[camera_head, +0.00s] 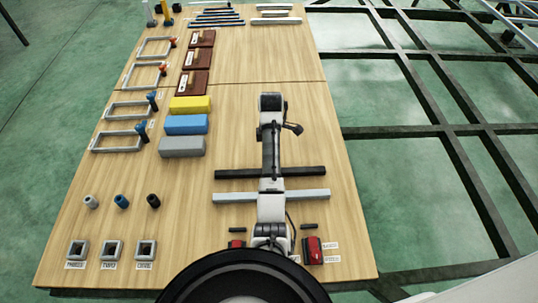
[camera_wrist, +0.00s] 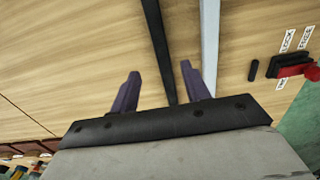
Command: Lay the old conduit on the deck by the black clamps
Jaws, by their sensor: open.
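A long dark bar (camera_head: 305,171) and a pale grey bar (camera_head: 232,197) lie crosswise and roughly parallel on the wooden deck; I cannot tell for certain which is the old conduit. My arm hides their middles. In the wrist view my gripper (camera_wrist: 160,68) is open and empty. The dark bar (camera_wrist: 157,30) runs into the gap between its fingers; the grey bar (camera_wrist: 208,40) passes beyond the right finger. A red-and-black clamp-like fitting (camera_head: 312,250) stands at the front right; one also shows in the wrist view (camera_wrist: 292,70). Another red one (camera_head: 236,244) is partly hidden by my arm.
Yellow (camera_head: 190,105), blue (camera_head: 186,124) and grey (camera_head: 182,146) blocks sit left of the bars. Rectangular frames (camera_head: 118,141) and brown boxes (camera_head: 200,58) lie farther left and back. Open chassis beams (camera_head: 405,131) flank the deck's right edge. The deck's back middle is clear.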

